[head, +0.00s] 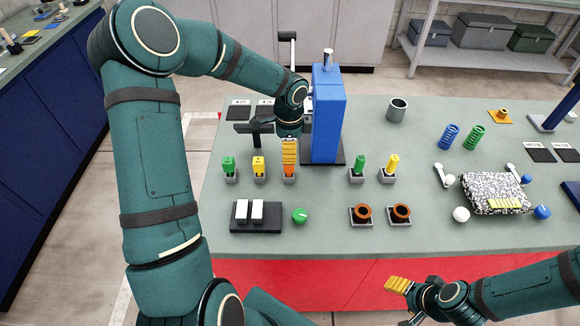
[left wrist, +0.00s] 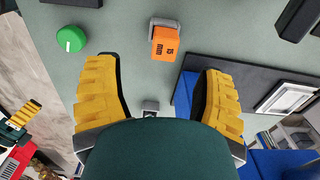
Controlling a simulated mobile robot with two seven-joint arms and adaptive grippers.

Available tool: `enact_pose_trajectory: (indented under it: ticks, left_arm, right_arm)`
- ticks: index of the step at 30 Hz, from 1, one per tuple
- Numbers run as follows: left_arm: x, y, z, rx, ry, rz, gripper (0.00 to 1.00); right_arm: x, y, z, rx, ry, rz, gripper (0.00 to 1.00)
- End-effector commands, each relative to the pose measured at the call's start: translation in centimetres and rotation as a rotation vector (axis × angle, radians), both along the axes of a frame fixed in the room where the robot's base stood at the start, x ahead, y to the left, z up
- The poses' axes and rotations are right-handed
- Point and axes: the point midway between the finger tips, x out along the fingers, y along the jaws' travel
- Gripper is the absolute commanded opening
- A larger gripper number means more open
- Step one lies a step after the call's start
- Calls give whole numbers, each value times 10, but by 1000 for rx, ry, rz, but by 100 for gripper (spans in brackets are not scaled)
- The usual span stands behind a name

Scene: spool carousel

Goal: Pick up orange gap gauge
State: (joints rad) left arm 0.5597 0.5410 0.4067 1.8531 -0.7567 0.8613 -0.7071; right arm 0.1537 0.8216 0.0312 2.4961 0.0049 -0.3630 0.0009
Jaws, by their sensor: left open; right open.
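The orange gap gauge (head: 289,170) stands upright in a small grey holder (head: 289,181) on the grey-green table, its upper part hidden by my left gripper's fingers in the head view. In the left wrist view, the orange gauge (left wrist: 165,43) shows "15 mm" on its face and lies just beyond the fingertips, between their lines. My left gripper (head: 289,152) points down over the gauge; in the left wrist view its yellow fingers (left wrist: 161,76) are wide apart with nothing between them. My right gripper (head: 398,285) is in front of the table, away from the gauge, holding nothing visible.
A blue column (head: 328,115) stands close right of my left gripper. A green knob (head: 300,215) and a dark block with white pieces (head: 256,217) lie in front. Brown rings (head: 361,213) sit front right.

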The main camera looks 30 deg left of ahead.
Motion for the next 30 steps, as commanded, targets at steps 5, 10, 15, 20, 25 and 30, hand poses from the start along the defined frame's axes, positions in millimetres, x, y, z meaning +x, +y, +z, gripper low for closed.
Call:
enact_pose_trajectory:
  ticks: [5,10,15,20,25,30]
  left_arm:
    - [0,0,-26,-1,2,2,69]
    - [0,1,-35,-1,0,1,69]
    - [2,3,-57,-3,3,1,69]
    - [3,4,-78,-2,2,1,69]
    - [4,5,-85,0,-1,2,69]
    - [4,5,-84,0,-1,2,69]
  right_arm:
    - [0,0,-2,0,0,0,61]
    - [0,0,-2,-1,0,0,61]
    - [0,0,-1,0,0,0,61]
    - [0,0,-1,0,0,0,61]
    - [0,0,-1,0,0,0,61]
    - [0,0,-1,0,0,0,61]
